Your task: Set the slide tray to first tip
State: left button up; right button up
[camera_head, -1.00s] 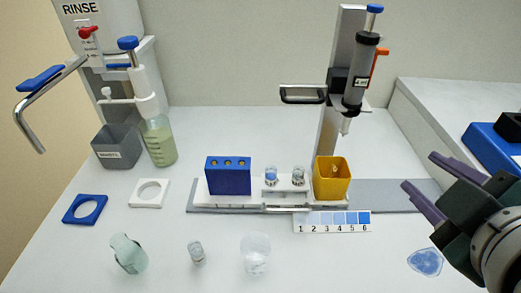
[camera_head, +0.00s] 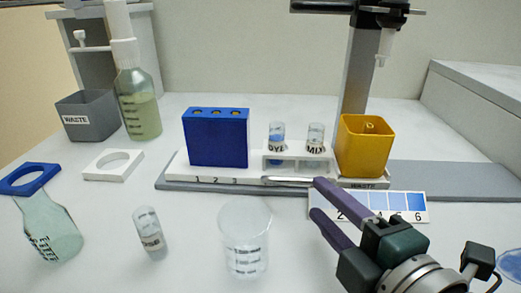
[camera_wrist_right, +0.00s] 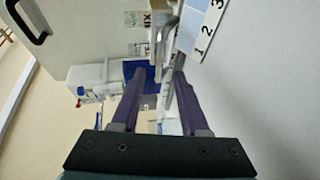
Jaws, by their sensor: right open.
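The white slide tray (camera_head: 180,172) sits on a long grey rail (camera_head: 430,178). It carries a blue tip block (camera_head: 216,140) with several holes, numbers 1 2 3 in front of it, vials marked DYE (camera_head: 277,138) and MIX (camera_head: 315,140), and a yellow waste cup (camera_head: 363,148). A metal bar handle (camera_head: 287,180) is on the tray's front. My right gripper (camera_head: 316,201) is open and empty, its purple fingertips close to the handle's right end. In the right wrist view the handle (camera_wrist_right: 164,40) appears just ahead of the fingers; contact cannot be told. My left gripper is out of view.
A numbered blue colour strip (camera_head: 380,205) lies under and beside my right gripper. A beaker (camera_head: 245,240), a small vial (camera_head: 149,230) and a tilted bottle (camera_head: 50,228) stand in front. A dispensing column (camera_head: 357,80) rises behind the tray. The grey waste bin (camera_head: 88,116) is back left.

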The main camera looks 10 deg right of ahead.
aim_at(303, 183)
jog(key=x, duration=0.7)
jog(key=shift+w+b, duration=0.2)
jog(key=shift+b, duration=0.2)
grip_shut()
dwell(0.9)
